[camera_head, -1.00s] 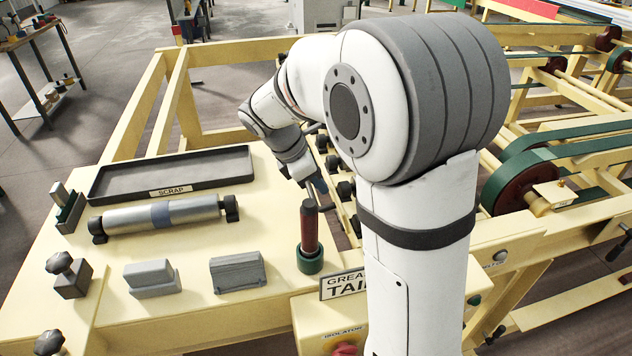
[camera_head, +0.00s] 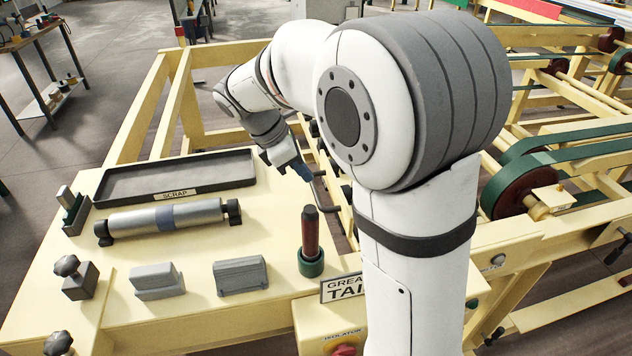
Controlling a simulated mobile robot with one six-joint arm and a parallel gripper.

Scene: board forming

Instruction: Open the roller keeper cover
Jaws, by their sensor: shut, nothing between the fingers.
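My gripper (camera_head: 304,175) hangs at the right edge of the cream bench, by the dark fittings (camera_head: 332,166) along the rail. It looks shut and empty, and its tips are small in this view. A thin grey bent bar (camera_head: 333,208) shows just right of and below the tips. I cannot tell whether they touch it. I cannot make out the roller keeper cover for certain; my arm hides part of the rail and rollers beyond it.
A grey roller (camera_head: 165,215) lies on the bench (camera_head: 215,310) below a dark scrap tray (camera_head: 120,192). A dark red upright rod stands in a green cup (camera_head: 311,263). Two grey blocks (camera_head: 240,275) (camera_head: 158,281) sit at the front. Green belts and wheels (camera_head: 520,190) lie right.

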